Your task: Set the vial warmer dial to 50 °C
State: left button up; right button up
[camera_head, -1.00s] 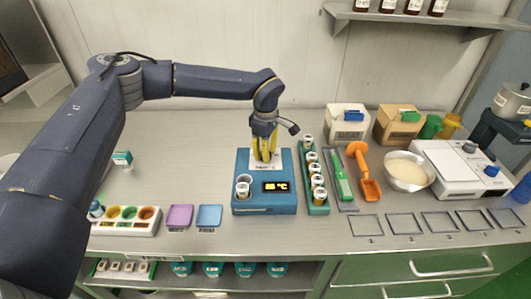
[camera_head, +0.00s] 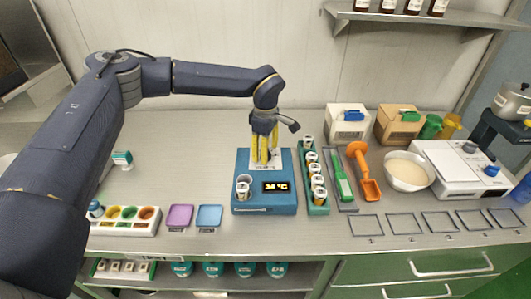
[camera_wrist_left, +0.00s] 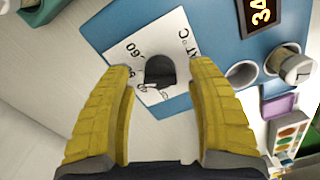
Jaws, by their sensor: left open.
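The blue vial warmer (camera_head: 264,207) stands in the middle of the counter. Its display (camera_head: 276,187) reads 34 °C in the head view, and part of it also shows in the left wrist view (camera_wrist_left: 262,12). The dark dial (camera_wrist_left: 160,71) sits on a white scale plate (camera_wrist_left: 120,50) with printed numbers, 60 among them. My left gripper (camera_head: 264,160) points down over the dial. In the left wrist view its yellow fingers (camera_wrist_left: 160,115) are apart, one on each side of the dial, with gaps between. My right gripper is not in view.
A capped vial (camera_head: 242,188) stands in the warmer's front left. A green rack (camera_head: 318,207) of several vials is close on the right. Purple (camera_head: 180,216) and blue (camera_head: 209,216) trays lie to the left.

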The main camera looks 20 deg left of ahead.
pick_arm(q)
notch_tip(320, 180, up, 11)
dwell(0.5)
jog(key=shift+r, duration=0.1)
jog(key=shift+d, duration=0.1)
